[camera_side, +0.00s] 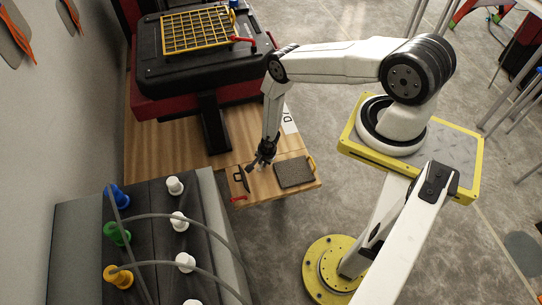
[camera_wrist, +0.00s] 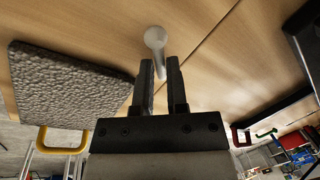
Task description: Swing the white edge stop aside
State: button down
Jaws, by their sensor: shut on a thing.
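The white edge stop (camera_wrist: 155,40) shows in the wrist view as a pale rounded knob with a narrower stem, against the wooden board. My gripper (camera_wrist: 160,70) has its two dark fingers on either side of the stem, shut on it. In the side view my gripper (camera_side: 260,161) points down at the wooden board (camera_side: 268,188), between a grey pad and a black handle. The stop is too small there to make out clearly.
The rough grey pad (camera_side: 294,172) lies close on the right, with a yellow handle (camera_side: 312,162) beyond. The black handle (camera_side: 240,179) and a red handle (camera_side: 238,198) are at the left. A black machine with a yellow grid (camera_side: 196,30) stands behind. Coloured and white knobs (camera_side: 117,233) stand in front.

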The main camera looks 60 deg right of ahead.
jog(key=shift+w+m, duration=0.1)
jog(key=shift+m, duration=0.3)
jog(key=c, duration=0.9)
grip_release()
